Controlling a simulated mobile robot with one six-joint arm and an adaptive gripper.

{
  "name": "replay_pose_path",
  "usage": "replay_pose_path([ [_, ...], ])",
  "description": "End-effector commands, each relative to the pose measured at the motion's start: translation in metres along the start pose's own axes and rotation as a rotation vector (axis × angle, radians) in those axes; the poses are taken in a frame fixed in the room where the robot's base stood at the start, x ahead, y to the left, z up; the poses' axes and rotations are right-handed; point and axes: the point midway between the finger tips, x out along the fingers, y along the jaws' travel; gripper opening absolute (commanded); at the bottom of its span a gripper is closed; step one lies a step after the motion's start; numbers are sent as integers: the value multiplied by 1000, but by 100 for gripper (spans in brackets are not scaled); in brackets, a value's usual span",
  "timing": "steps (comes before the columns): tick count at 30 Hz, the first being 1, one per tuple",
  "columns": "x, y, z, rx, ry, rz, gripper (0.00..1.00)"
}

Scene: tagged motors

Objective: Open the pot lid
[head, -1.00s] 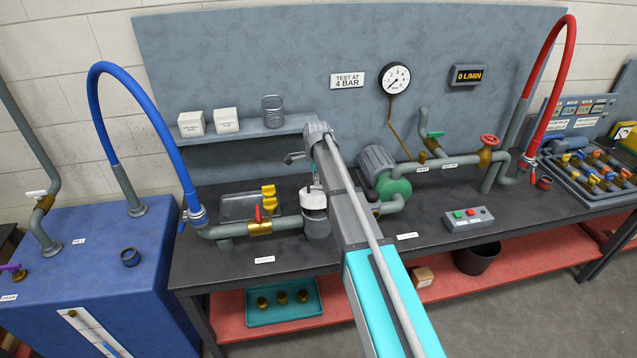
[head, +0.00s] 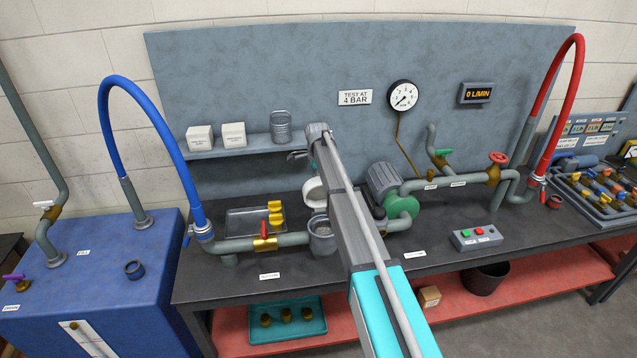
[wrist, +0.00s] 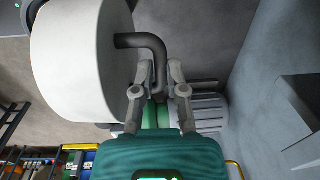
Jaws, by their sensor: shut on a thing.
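The strainer pot (head: 322,240) stands in the pipe line on the bench, and its round mouth is uncovered. The white pot lid (head: 313,193) stands tilted up steeply at the pot's back edge. The lid also fills the upper left of the wrist view (wrist: 80,60), with a dark bent handle (wrist: 150,42) on its face. My gripper (wrist: 158,88) is shut on the lid handle, one finger on each side of it. In the head view my arm hides the gripper and the handle.
Left of the pot are a red-handled brass valve (head: 265,243) and a grey tray (head: 245,224) with yellow parts. A green pump (head: 402,206) stands close on the right. The front bench strip is mostly clear.

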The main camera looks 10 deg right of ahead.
Motion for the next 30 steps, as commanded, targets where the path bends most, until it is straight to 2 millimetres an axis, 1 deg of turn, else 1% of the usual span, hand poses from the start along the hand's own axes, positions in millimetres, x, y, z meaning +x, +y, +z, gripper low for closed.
replay_pose_path([
  [1,7,-9,0,1,0,-3,0],
  [3,12,-16,0,1,0,-4,0],
  [12,32,-37,1,1,0,-9,0],
  [21,42,-42,2,0,1,-9,0],
  [30,43,-43,3,-1,0,-9,0],
])
